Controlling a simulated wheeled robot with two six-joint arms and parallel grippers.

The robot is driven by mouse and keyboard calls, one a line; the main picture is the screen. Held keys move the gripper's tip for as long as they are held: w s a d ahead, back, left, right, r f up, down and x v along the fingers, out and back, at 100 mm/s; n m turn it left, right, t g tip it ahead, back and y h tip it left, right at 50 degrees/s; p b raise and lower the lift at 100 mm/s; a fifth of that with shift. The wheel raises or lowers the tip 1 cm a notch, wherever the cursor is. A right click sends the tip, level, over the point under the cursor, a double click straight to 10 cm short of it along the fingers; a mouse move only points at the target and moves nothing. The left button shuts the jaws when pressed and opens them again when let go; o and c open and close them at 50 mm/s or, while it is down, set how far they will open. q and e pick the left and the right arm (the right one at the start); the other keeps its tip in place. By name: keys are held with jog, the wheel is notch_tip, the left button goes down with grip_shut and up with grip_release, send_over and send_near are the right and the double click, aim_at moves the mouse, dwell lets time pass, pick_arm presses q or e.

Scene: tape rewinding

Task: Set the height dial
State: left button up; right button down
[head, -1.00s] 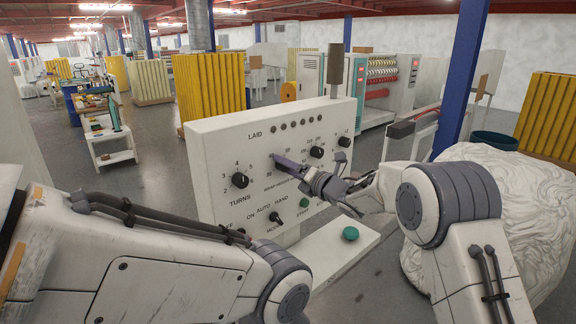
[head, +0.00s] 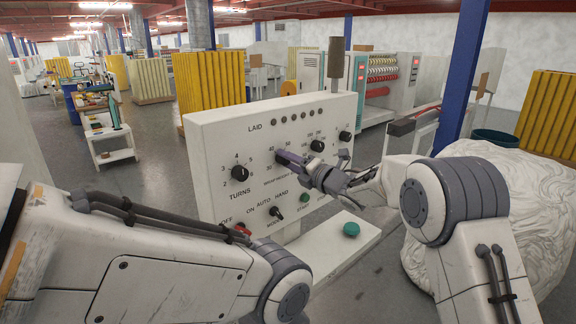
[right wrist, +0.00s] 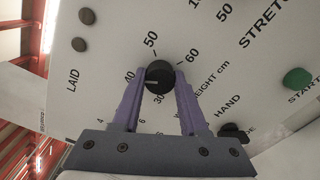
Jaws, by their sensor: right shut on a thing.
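The height dial (right wrist: 159,76) is a round black knob on the white control panel (head: 210,150). My right gripper (right wrist: 156,80) is shut on it, with one purple finger on each side.
The panel also bears a turns dial (head: 240,173), a stretch dial (head: 317,146), a mode switch (head: 276,212), a red off/on switch (head: 243,229) and a green start button (head: 304,198). A green button (head: 351,229) sits on the ledge. A white wrapped bale (head: 500,210) stands at right.

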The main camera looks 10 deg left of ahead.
jog(key=m, duration=0.2)
jog(key=shift+f+m+b, duration=0.1)
jog(key=shift+m+b, duration=0.3)
jog(key=shift+m+p, duration=4.35)
jog(key=shift+m, duration=8.75)
jog(key=shift+c, duration=2.2)
grip_release()
